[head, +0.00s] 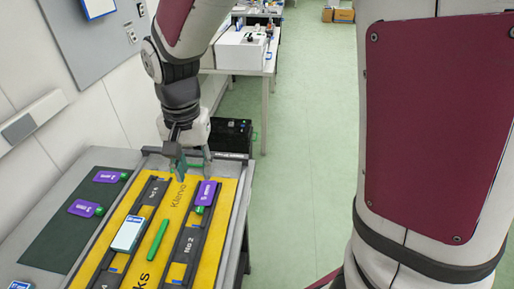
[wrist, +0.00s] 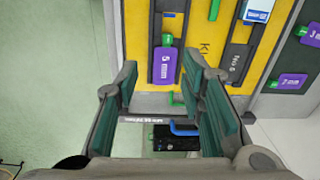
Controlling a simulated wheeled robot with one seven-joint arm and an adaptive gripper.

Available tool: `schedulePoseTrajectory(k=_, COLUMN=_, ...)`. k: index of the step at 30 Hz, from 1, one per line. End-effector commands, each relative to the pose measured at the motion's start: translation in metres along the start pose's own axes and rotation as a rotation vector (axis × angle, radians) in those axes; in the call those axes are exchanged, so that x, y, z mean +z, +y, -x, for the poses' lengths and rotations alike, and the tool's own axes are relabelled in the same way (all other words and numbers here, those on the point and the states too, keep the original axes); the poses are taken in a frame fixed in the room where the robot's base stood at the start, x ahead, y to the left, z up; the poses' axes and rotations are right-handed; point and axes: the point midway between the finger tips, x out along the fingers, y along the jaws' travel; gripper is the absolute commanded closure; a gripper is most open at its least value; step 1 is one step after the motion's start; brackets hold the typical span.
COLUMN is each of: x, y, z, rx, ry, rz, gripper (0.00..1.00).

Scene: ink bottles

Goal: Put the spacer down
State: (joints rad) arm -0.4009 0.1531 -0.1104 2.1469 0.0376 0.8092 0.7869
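A purple block marked "5 mm" with a green end, likely the spacer, lies in the right black rail (head: 187,240) on the yellow board (head: 217,230). It shows in the head view (head: 206,192) and in the wrist view (wrist: 167,66). My gripper (head: 193,160) is above the board's far edge, close to this block. In the wrist view, its two green-padded fingers (wrist: 165,75) are wide apart with nothing held between them. The purple block shows beyond the fingertips; I cannot tell whether they touch it.
A dark mat (head: 60,240) at left holds two purple blocks (head: 82,208) (head: 107,177). A white-blue block (head: 129,234) sits in the left rail. A green rod (head: 158,240) lies between the rails. A black box (head: 231,135) stands beyond the table. The floor at right is clear.

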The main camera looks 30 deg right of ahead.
Motion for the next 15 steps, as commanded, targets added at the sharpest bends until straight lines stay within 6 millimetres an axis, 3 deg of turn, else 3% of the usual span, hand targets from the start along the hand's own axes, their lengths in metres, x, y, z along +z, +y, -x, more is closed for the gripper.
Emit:
schedulePoseTrajectory(k=1, x=0.001, y=0.013, z=0.017, rx=-0.022, ry=0.015, rz=0.022, gripper=0.64)
schedulePoseTrajectory(k=6, x=0.015, y=0.061, z=0.063, rx=-0.073, ry=0.072, rz=0.143, gripper=0.64)
schedulePoseTrajectory(k=15, x=0.058, y=0.143, z=0.11, rx=-0.1, ry=0.214, rz=0.359, gripper=0.64)
